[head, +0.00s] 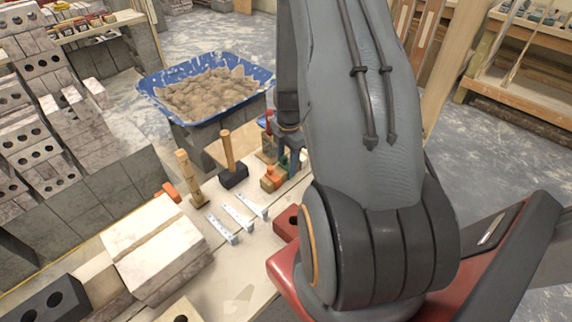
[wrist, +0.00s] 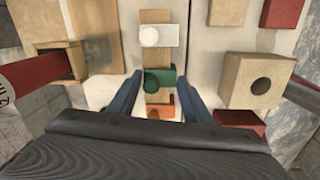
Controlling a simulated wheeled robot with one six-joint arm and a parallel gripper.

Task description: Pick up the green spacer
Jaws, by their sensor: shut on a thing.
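The green spacer (wrist: 160,80) is a small block with a round knob, seen in the middle of the wrist view between my two blue fingertips. My gripper (wrist: 160,76) is shut on it, with a finger along each side. In the head view my gripper (head: 291,160) points down at the far end of the bench, and only a little green shows by the fingers. In the wrist view, I cannot tell whether the spacer still touches the tan strip (wrist: 156,17) behind it.
A white piece (wrist: 158,36) and an orange piece (wrist: 160,110) lie in line with the spacer. A tan block with a dark hole (wrist: 240,78) is to the right. In the head view, a mallet (head: 232,175) and metal strips (head: 238,217) lie left of my arm; a blue tub (head: 150,88) stands behind.

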